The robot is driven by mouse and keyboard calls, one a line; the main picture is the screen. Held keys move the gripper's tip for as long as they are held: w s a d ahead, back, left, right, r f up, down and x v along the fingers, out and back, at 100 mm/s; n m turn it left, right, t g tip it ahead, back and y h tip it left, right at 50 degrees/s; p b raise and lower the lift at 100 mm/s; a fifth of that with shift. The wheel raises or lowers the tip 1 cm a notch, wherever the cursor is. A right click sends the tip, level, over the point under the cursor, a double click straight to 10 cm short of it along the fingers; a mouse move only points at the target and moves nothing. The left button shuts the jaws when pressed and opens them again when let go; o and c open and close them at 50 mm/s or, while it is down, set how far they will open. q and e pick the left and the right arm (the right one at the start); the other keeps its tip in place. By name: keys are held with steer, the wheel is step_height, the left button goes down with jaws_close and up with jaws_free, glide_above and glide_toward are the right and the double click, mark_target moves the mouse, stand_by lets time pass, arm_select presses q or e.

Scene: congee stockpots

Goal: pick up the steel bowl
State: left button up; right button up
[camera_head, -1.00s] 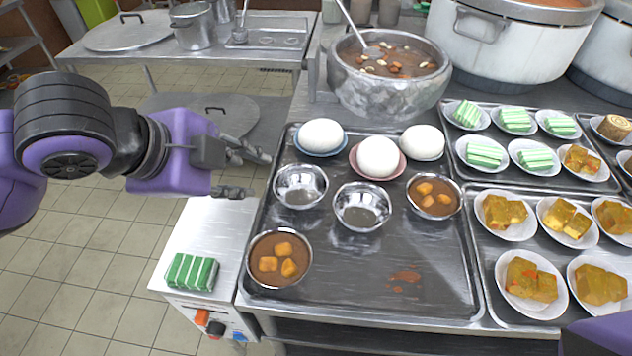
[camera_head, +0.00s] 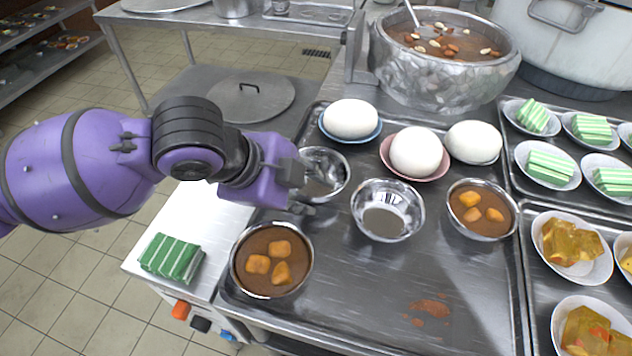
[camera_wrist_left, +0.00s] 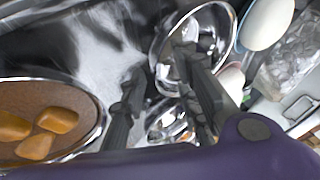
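Two empty steel bowls stand on the dark metal tray (camera_head: 375,320): the left steel bowl (camera_head: 337,172) and the middle steel bowl (camera_head: 387,212). My left gripper (camera_head: 300,190) is at the near left side of the left bowl and hides part of it. In the left wrist view its fingers (camera_wrist_left: 158,92) are apart with nothing held. One finger overlaps the left bowl (camera_wrist_left: 215,28) there, and the other is outside it. I cannot tell whether they touch the rim. My right gripper is not in view.
Filled bowls stand in front (camera_head: 271,261) and at right (camera_head: 481,209). White rounded items on saucers (camera_head: 416,152) sit behind the empty bowls. A large pot with a ladle (camera_head: 440,75) stands farther back. A green-wrapped bundle (camera_head: 170,257) lies left.

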arm_select(q)
steer(key=shift+w+d+f, duration=0.25)
steer(key=shift+d+f, duration=0.1)
steer(key=shift+f, duration=0.25)
jaws_close()
